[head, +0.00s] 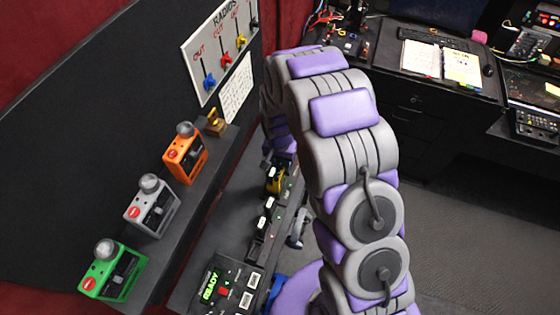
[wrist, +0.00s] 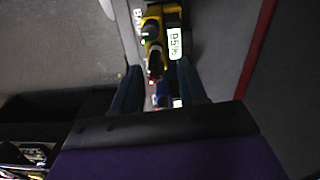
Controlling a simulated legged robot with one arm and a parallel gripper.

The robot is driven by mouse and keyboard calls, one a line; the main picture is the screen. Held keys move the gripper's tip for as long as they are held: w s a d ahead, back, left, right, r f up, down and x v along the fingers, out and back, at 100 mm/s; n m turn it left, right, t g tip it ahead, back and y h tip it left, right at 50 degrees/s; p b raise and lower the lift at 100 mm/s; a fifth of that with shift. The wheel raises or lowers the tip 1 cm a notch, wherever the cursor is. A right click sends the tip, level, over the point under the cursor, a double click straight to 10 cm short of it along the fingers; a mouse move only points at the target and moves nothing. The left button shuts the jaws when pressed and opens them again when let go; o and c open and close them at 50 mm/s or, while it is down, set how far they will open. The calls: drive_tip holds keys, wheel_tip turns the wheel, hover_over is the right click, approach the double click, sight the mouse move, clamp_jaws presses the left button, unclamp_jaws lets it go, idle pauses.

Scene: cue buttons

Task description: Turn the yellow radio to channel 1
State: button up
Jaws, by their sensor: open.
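The yellow radio (wrist: 152,27) shows at the top middle of the wrist view, beside a lit display that seems to show a percentage. In the head view a yellow body (head: 275,181), likely the same radio, sits in a dark row of slots, partly covered by my arm. My gripper (wrist: 159,84) is open, its two dark fingers apart. The yellow radio lies ahead of the fingertips, and nothing is clearly held. A blue item (wrist: 165,92) shows between the fingers; whether they touch it is unclear. The radio's channel setting cannot be read. The fingertips are hidden in the head view.
Green (head: 113,272), grey (head: 151,206) and orange (head: 185,154) boxes with round knobs stand on the left ledge. A RADIOS board (head: 219,50) with coloured levers hangs behind. A panel reading READY (head: 222,288) is at the front. A desk (head: 410,90) stands at the back right.

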drive_tip(key=shift+r, duration=0.1)
wheel_tip(320, 180, up, 17)
drive_tip(key=b, duration=0.1)
drive_tip(key=shift+a, duration=0.2)
drive_tip(key=shift+w, duration=0.1)
idle(0.5)
